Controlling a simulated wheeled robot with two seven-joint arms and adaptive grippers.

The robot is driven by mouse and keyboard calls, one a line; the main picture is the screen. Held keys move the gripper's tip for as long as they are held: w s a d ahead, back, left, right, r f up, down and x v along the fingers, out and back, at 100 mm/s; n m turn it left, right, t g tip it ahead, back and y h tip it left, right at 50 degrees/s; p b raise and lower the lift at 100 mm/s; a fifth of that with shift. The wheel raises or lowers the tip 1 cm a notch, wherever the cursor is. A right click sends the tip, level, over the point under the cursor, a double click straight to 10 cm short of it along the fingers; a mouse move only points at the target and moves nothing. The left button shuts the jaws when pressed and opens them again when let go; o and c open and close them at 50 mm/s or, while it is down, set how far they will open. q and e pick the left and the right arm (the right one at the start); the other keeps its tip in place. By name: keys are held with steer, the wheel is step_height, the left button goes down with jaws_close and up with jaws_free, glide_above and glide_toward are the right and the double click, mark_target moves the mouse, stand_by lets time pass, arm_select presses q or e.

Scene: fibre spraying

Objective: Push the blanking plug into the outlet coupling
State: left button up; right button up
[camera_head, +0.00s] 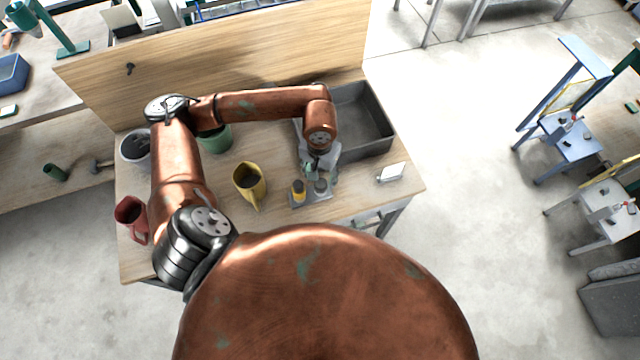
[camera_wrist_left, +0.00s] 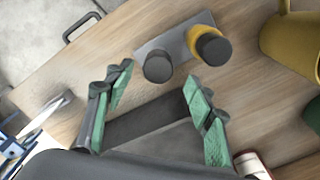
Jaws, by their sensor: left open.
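A small grey plate (camera_head: 318,196) near the table's front edge bears two short fittings. One is yellow with a dark top (camera_head: 299,191); the other is a dark grey cylinder (camera_head: 321,187). In the left wrist view the yellow fitting with its dark round top (camera_wrist_left: 211,46) stands beside the dark cylinder (camera_wrist_left: 158,67) on the plate (camera_wrist_left: 176,43). I cannot tell for sure which part is the blanking plug and which the outlet coupling. My left gripper (camera_wrist_left: 158,84) is open and empty, its green-padded fingers apart, with the dark cylinder ahead of the gap. My right gripper is not in view.
A yellow jug (camera_head: 250,184) stands left of the plate, and a green pot (camera_head: 215,141) and red mug (camera_head: 131,212) farther left. A deep grey bin (camera_head: 366,118) stands behind right. A white card (camera_head: 391,172) stands right.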

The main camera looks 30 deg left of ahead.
mark_target(320, 183)
arm_select(q)
steer(key=shift+d+f+p, duration=0.15)
steer(key=shift+f+p, duration=0.3)
steer(key=shift+f, duration=1.9)
steer(key=shift+c, duration=0.7)
steer(key=c, duration=1.2)
